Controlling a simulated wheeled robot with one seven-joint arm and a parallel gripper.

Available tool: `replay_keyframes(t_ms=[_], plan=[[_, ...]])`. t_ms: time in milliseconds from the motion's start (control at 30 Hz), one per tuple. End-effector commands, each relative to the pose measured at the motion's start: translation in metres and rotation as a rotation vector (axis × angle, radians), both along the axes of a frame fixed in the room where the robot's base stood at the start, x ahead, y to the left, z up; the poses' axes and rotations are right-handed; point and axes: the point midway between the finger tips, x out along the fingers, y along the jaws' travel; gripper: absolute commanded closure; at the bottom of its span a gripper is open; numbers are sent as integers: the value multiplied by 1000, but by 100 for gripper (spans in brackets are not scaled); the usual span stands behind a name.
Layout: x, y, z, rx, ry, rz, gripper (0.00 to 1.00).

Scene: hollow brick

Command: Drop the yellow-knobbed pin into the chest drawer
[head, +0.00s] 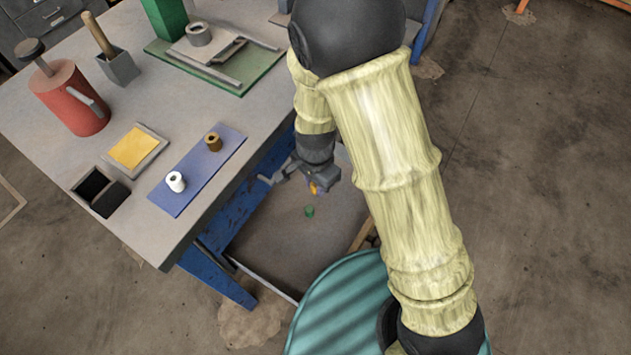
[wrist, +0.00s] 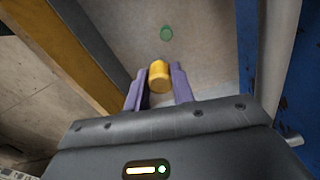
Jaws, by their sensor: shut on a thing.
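My gripper (head: 313,184) is shut on the yellow-knobbed pin (wrist: 159,76). In the wrist view the yellow knob sits between the two purple fingers, and the rest of the pin is hidden. The gripper hangs over the open drawer (head: 283,243), which juts out beside the blue-legged table. The drawer's grey floor also shows below the fingers in the wrist view (wrist: 205,55). A small green-knobbed piece (head: 309,211) is on the drawer floor, just ahead of the held pin in the wrist view (wrist: 166,33).
The table (head: 100,215) holds a blue mat (head: 190,188) with a white spool and a brown one, a yellow pad (head: 132,147), a black box, a red can (head: 70,98) and a green-based stand. A teal ribbed drum top (head: 335,310) lies near the drawer.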

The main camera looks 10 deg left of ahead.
Motion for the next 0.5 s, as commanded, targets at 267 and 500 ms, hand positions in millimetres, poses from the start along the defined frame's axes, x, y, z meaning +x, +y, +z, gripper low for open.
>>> replay_keyframes(t_ms=[267,500], plan=[[0,0,-27,0,0,0,98],[0,0,-28,0,0,0,98]])
